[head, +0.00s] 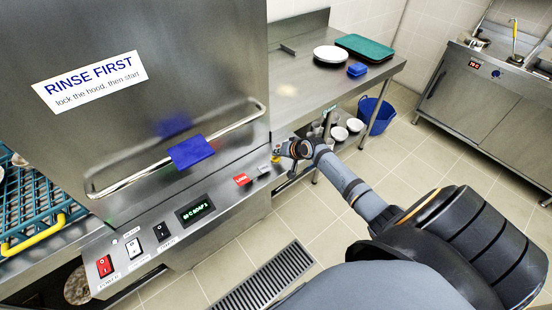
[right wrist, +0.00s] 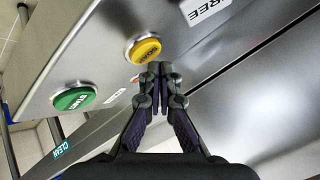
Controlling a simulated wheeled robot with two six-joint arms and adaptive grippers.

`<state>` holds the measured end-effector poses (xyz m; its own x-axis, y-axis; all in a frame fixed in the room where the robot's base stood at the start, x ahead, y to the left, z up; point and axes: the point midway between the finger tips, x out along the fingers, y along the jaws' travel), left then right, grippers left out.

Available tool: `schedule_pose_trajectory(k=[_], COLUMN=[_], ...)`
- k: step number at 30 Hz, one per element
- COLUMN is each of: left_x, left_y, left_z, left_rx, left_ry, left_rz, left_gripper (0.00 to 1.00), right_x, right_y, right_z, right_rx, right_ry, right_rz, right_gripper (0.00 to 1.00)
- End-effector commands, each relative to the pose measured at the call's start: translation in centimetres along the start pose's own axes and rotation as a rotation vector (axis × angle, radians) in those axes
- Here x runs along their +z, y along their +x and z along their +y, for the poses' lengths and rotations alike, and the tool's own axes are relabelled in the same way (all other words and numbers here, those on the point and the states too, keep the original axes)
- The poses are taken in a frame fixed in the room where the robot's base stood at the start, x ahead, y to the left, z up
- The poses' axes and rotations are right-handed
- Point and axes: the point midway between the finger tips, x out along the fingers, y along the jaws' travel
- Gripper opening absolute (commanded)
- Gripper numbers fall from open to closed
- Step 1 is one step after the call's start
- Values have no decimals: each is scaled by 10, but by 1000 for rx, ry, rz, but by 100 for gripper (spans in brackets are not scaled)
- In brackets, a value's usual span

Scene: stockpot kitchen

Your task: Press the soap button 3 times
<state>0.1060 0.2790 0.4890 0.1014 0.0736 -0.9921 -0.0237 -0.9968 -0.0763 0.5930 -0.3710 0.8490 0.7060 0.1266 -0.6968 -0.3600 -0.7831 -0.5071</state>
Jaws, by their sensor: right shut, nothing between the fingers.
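The yellow soap button (right wrist: 143,50) is a round button on the machine's steel panel, at the upper middle of the right wrist view. Its lettering is hard to read. My right gripper (right wrist: 160,72) is shut and empty, its fingertips just below and right of the button in that view. I cannot tell whether they touch it. In the head view my right gripper (head: 288,150) is at the right end of the machine's front panel and largely covers the buttons there. The green display (head: 195,210) seems to read SOAP 1. My left gripper is not in view.
A green button (right wrist: 75,97) sits left of the yellow one in the wrist view. The hood handle (head: 190,152) with a blue grip crosses the front above the panel.

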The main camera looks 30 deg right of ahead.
Motion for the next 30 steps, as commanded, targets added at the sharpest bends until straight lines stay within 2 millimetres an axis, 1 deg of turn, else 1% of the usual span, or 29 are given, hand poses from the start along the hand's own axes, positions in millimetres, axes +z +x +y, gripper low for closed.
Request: schedule_pose_trajectory(k=[4,30], left_x=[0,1], left_y=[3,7], left_z=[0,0], left_rx=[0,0], left_ry=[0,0], left_rz=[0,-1], left_gripper=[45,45], right_x=[3,6], right_y=[4,8], right_z=[2,6], right_rx=[-1,0], right_ry=[0,0], right_rz=[0,0], right_gripper=[0,0])
